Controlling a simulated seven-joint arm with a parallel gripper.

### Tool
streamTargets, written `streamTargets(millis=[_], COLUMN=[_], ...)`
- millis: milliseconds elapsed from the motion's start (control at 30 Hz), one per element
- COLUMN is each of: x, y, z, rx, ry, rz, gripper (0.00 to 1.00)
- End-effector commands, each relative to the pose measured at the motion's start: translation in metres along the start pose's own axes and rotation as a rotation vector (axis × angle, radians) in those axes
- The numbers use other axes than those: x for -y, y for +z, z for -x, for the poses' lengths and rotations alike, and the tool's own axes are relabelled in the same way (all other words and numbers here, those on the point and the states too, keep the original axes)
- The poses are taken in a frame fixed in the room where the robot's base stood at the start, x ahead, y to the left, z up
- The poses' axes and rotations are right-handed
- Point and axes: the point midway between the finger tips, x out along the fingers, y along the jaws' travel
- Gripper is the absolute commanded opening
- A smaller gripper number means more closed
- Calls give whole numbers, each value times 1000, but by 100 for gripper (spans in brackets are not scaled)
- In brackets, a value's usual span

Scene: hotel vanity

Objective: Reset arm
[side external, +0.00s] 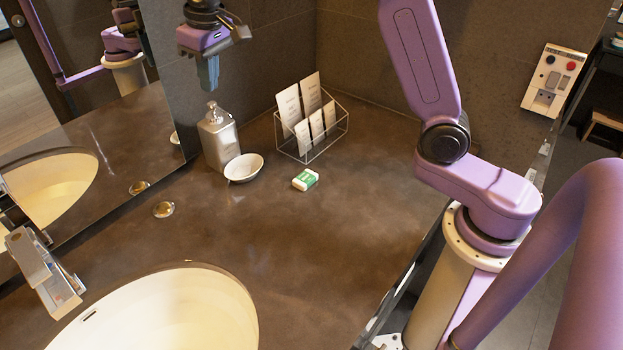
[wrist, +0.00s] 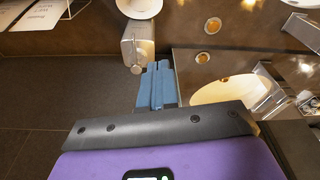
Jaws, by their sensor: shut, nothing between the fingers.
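My gripper (side external: 208,76) is at the top of the side view, raised above the counter near the mirror, with its blue fingers pointing down. The fingers are shut together and empty. In the wrist view my gripper (wrist: 158,66) shows its two blue fingers side by side with nothing between them. A silver soap dispenser (side external: 217,138) stands on the counter below the gripper. The dispenser also shows in the wrist view (wrist: 137,42), just past the fingertips.
A white dish (side external: 244,168) sits beside the dispenser. A green and white box (side external: 306,180) lies on the counter (side external: 370,215). A wire rack (side external: 340,128) holds cards at the back. A sink (side external: 170,315) and faucet (side external: 42,275) are at front left. The counter's right side is clear.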

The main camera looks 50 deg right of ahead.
Motion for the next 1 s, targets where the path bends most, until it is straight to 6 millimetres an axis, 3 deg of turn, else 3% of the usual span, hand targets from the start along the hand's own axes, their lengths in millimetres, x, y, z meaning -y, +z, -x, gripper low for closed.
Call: streamTargets(millis=[200, 500, 733, 1000], x=[27, 45, 41, 19], y=[63, 162, 244, 340], z=[4, 5, 0, -10], rx=[26, 57, 82, 109], ry=[-24, -52, -69, -84], rz=[163, 384, 554, 749], gripper=[0, 0, 0, 0])
